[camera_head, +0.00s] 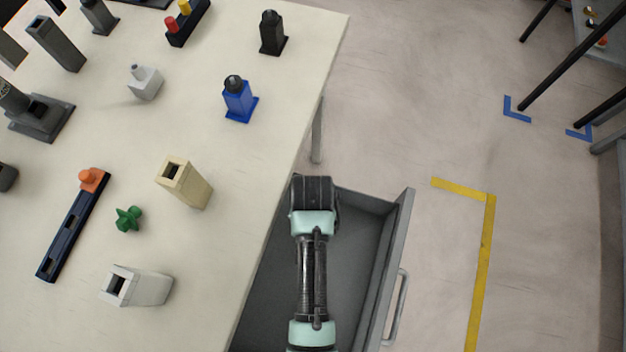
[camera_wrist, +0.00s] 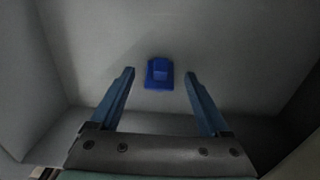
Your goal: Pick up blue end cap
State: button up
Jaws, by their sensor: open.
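The blue end cap (camera_wrist: 159,73) lies on the grey floor of the open drawer in the wrist view. It has a flat square base with a raised block on it. My gripper (camera_wrist: 160,82) is open, its two blue fingers spread to either side of the cap in the picture. The gap between fingers and cap is clear, and nothing is held. In the head view my arm reaches down into the drawer (camera_head: 368,225), and it hides the gripper and the cap there.
The drawer walls surround my gripper, with a handle (camera_head: 397,308) on the outer side. The pale table (camera_head: 240,160) stands to the left, holding a blue block with a dark top (camera_head: 239,100), a beige hollow block (camera_head: 186,184) and a green knob (camera_head: 128,218). Open floor lies to the right.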

jog(key=shift+f, duration=0.7)
grip_shut()
jog(key=shift+r, duration=0.2)
